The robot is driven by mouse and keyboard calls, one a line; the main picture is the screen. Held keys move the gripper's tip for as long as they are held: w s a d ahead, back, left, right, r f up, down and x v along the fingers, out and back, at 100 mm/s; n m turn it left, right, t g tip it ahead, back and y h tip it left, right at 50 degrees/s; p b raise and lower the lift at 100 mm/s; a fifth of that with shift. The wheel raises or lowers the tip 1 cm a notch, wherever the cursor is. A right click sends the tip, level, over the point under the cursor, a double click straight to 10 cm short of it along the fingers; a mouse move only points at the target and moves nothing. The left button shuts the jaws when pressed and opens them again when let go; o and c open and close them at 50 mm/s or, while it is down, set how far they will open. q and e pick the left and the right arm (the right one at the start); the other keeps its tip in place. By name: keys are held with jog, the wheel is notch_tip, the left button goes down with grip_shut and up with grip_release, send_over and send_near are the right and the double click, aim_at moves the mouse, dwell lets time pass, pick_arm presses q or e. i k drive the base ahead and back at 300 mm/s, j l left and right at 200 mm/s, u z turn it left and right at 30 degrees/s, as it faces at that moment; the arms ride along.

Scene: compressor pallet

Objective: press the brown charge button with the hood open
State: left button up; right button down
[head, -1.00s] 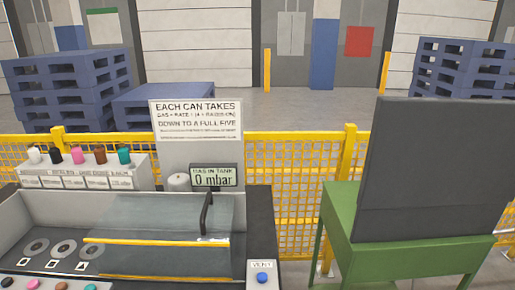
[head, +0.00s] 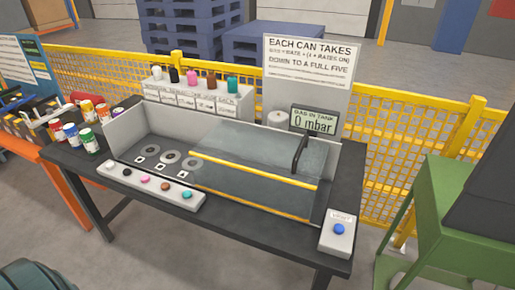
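The brown button (head: 165,186) sits on a pale sloped strip (head: 190,205) along the front of the bench, between a pink button (head: 145,179) and a teal button (head: 187,195). A black button (head: 127,171) is further left. Behind the strip is a grey open-topped box with round pads (head: 171,157) at its left. A clear hood panel with yellow bars (head: 255,170) and a black handle (head: 301,152) spans the box's right part; I cannot tell surely whether it is open. The gauge (head: 314,121) reads 0 mbar. Neither gripper is in view.
Several coloured cans (head: 90,141) stand at the bench's left end. A blue button (head: 339,229) is on a separate box at the right end. A green stand (head: 425,215) is to the right. A yellow fence (head: 385,135) runs behind.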

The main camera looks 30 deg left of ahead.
aim_at(165, 186)
jog(key=j+u, duration=0.1)
jog(key=u, duration=0.65)
jog(key=i+j+u, duration=0.1)
jog(key=u, duration=0.3)
